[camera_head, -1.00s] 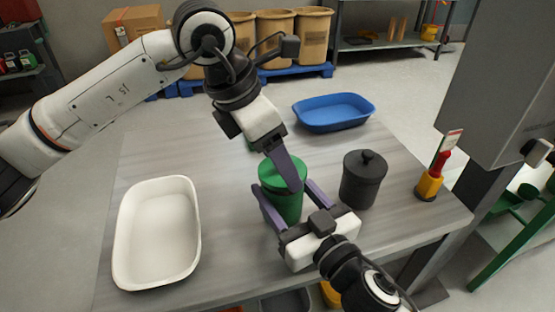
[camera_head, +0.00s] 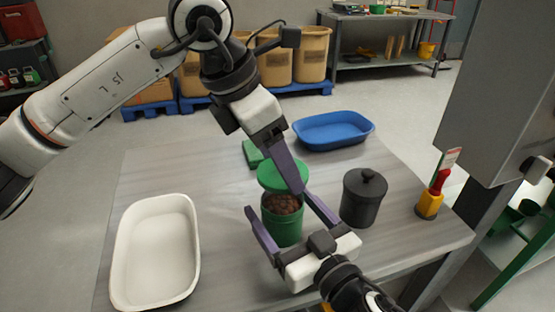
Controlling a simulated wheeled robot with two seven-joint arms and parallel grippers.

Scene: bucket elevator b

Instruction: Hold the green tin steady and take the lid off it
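The green tin (camera_head: 282,229) stands upright on the table, its mouth uncovered, with dark brown contents showing. Its green lid (camera_head: 270,176) is off the tin, held above and behind the mouth. My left gripper (camera_head: 294,178) comes down from above and is shut on the lid; its finger hides the lid's right part. My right gripper (camera_head: 278,203) reaches in from the front, with one finger on each side of the tin. Its fingers look spread wider than the tin, with a gap at the left fingertip.
A dark lidded canister (camera_head: 361,204) stands close right of my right gripper. A white tray (camera_head: 125,240) is at left, a blue tray (camera_head: 368,128) at the back. A green block (camera_head: 251,152) lies behind the lid. A yellow holder (camera_head: 428,207) stands near the right edge.

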